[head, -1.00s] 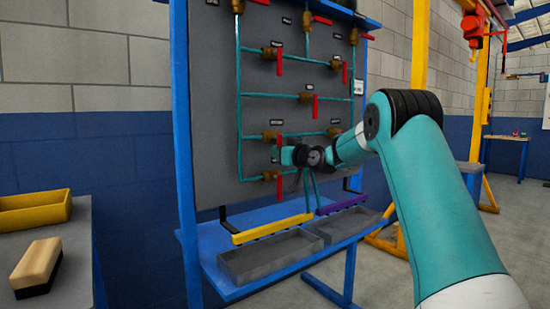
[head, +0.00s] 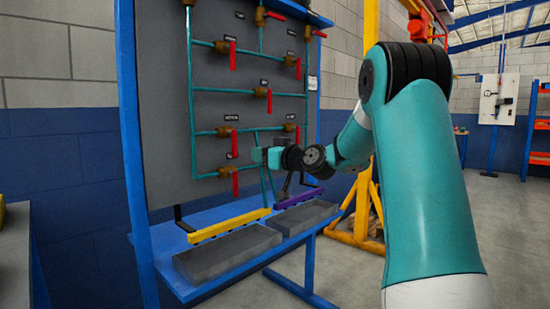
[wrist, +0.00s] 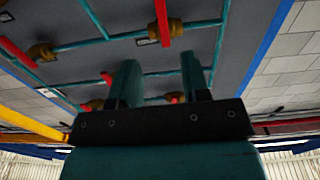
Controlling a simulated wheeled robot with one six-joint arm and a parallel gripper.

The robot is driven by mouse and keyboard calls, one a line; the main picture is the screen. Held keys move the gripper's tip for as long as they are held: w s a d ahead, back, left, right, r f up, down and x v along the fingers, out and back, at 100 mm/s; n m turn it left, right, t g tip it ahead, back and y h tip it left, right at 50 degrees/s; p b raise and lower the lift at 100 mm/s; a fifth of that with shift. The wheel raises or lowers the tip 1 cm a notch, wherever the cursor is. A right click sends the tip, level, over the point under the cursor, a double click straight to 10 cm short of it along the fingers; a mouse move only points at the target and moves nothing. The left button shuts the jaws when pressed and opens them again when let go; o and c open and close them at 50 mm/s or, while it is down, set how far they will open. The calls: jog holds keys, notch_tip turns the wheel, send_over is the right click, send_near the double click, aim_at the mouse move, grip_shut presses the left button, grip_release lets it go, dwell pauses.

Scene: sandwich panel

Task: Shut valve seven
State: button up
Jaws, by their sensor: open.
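The pipe panel (head: 165,120) carries several brass valves on teal pipes, each with a red lever. Its small labels are too small to read, so I cannot tell which valve is seven. Levers hang down on the upper-left valve (head: 222,47), the middle valve (head: 261,92) and the lower-left valve (head: 224,132). The top valves' levers slant sideways. My gripper (head: 258,155) is in front of the panel's lower part, right of the lower-left levers. In the wrist view my gripper (wrist: 160,78) is open, its two fingers apart with nothing between. A lever (wrist: 162,22) shows beyond them.
A blue shelf (head: 160,255) below the panel holds grey trays (head: 228,250), with a yellow bar (head: 230,222) and a purple bar (head: 298,197) above it. A yellow frame (head: 362,215) stands at the right. Open floor lies right.

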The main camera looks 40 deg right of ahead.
jog(key=s, duration=0.4)
jog(key=shift+s, duration=0.15)
dwell(0.4)
